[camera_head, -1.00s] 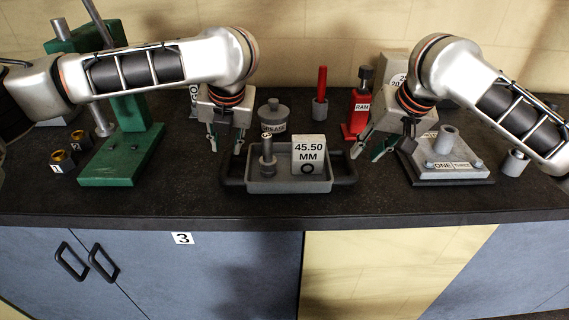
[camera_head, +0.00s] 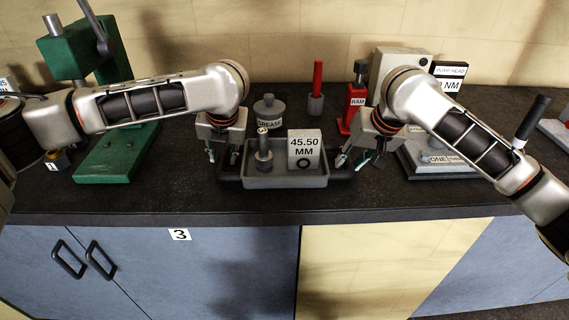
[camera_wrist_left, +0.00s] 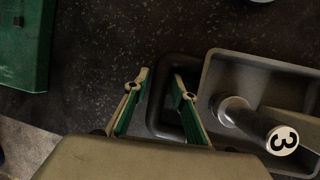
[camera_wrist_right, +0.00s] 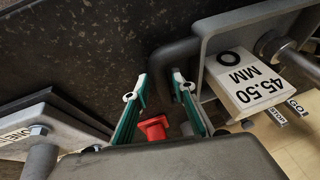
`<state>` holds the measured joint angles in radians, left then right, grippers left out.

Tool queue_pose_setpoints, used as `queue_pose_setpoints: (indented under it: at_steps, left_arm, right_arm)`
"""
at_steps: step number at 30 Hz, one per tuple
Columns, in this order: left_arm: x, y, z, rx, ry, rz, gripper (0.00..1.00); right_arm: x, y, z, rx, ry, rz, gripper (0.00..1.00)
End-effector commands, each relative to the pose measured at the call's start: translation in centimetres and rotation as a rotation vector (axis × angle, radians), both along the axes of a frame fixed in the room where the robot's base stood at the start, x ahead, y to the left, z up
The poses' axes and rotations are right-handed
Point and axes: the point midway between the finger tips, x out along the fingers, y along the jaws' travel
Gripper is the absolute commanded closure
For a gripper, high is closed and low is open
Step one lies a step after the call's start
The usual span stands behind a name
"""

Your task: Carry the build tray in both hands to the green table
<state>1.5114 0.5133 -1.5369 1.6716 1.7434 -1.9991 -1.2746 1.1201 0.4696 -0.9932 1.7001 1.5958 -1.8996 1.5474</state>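The grey build tray (camera_head: 288,182) sits on the dark worktop, with a black handle at each end. It holds a grey pin (camera_head: 264,160), marked 3 on top in the left wrist view (camera_wrist_left: 282,141), and a block labelled 45.50 MM (camera_head: 304,146). My left gripper (camera_head: 223,156) is open at the left handle (camera_wrist_left: 162,125); its fingers point down on either side of the handle bar, one over the handle's gap. My right gripper (camera_head: 350,160) is open at the right handle (camera_wrist_right: 158,65), its fingers on either side of that bar. Contact cannot be told.
A green press (camera_head: 105,155) stands left. A grey plate fixture (camera_head: 440,160) is close on the right. Worktop in front is clear.

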Motion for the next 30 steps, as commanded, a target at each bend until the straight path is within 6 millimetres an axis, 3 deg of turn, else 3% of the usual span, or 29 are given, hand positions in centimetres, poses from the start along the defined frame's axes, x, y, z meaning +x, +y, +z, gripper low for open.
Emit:
queue_pose_setpoints:
  at_steps: [8,11,23,30]
  left_arm:
    - [0.0,0.0,-0.1,0.0,0.0,0.0,0.75]
    - [0.0,0.0,-0.1,0.0,0.0,0.0,1.0]
    - [0.1,0.0,0.1,0.0,-0.003,-0.001,1.0]
    - [0.1,0.1,1.3,0.001,-0.006,0.0,1.0]
  right_arm:
    - [0.0,0.0,0.0,0.001,0.0,0.001,0.75]
    - [0.0,0.0,0.0,0.0,-0.001,0.001,1.0]
    - [0.1,0.0,0.2,0.001,-0.003,0.001,1.0]
    - [0.1,0.0,1.3,0.0,-0.006,0.0,1.0]
